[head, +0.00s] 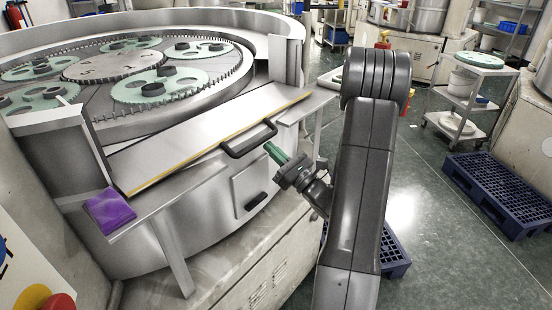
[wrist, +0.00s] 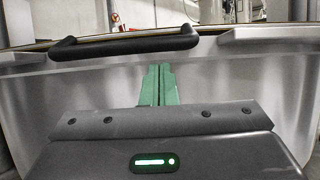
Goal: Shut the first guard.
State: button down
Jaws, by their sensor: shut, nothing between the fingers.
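The guard (head: 190,147) is a pale metal panel with a yellow strip along one long edge. It lies nearly flat, sloping outward, in the gap of the lapping machine's rim wall. Its black bar handle (head: 249,140) is on the outer edge. The handle also shows across the upper left of the wrist view (wrist: 125,46). My gripper (head: 271,149) has green fingers, shut and empty, close to the right end of the handle. In the wrist view the fingers (wrist: 158,70) point at the machine front, just below the handle. I cannot tell whether they touch anything.
The machine's plate (head: 110,68) carries several green gear carriers. A purple cloth (head: 110,210) lies on the ledge at left. A red button (head: 57,306) is at lower left. A blue pallet (head: 500,190) and a white cart (head: 470,95) stand right; open floor (head: 435,240) lies between.

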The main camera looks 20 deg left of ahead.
jog(key=shift+r, duration=0.3)
